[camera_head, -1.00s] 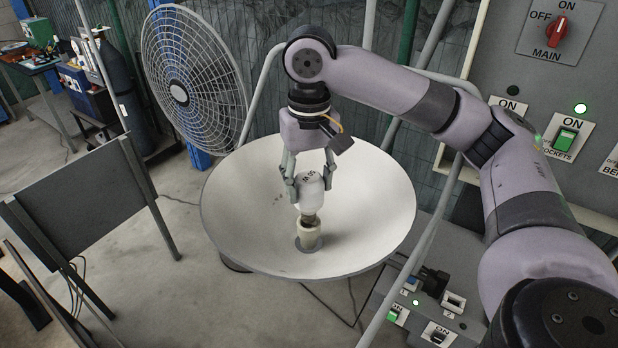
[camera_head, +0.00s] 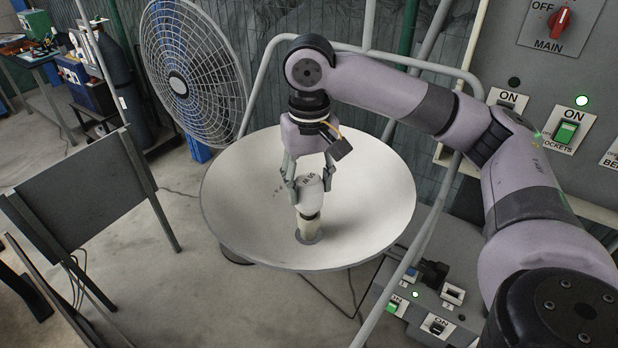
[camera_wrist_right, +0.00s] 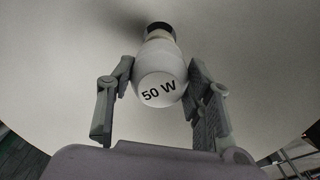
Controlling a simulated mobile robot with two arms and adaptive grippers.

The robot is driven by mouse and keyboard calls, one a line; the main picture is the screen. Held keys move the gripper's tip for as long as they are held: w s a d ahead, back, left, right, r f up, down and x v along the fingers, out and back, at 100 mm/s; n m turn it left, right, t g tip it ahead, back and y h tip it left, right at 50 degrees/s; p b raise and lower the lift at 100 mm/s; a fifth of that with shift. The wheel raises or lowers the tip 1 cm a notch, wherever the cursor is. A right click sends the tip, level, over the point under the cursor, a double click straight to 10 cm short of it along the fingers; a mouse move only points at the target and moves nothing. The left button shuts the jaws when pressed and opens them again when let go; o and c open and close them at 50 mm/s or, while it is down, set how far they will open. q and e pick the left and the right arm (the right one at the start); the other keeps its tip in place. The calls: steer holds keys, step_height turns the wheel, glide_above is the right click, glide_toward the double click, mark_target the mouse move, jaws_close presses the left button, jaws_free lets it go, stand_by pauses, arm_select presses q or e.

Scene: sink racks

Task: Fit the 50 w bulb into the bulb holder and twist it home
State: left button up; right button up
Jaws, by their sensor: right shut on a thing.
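The white 50 w bulb (camera_head: 310,196) points base down over the bulb holder (camera_head: 309,226), in line with it. Its metal base no longer shows between glass and holder, so it appears to sit in the holder's mouth; how deep I cannot tell. My right gripper (camera_head: 309,184) comes from above and is shut on the bulb, one finger on each side. In the right wrist view the bulb (camera_wrist_right: 160,72), marked 50 W, is between the fingers (camera_wrist_right: 158,88), with the holder (camera_wrist_right: 159,31) beyond it. My left gripper is not in view.
The holder stands in the middle of a wide white dish (camera_head: 375,205) with free room around it. A caged fan (camera_head: 192,75) stands behind left. A switch panel (camera_head: 565,85) is at right, and a lower switch box (camera_head: 425,310) is at front right.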

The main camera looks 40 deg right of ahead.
steer(key=shift+a+f, duration=0.1)
steer(key=shift+f, duration=0.3)
steer(key=o, duration=1.2)
steer(key=shift+r, duration=0.15)
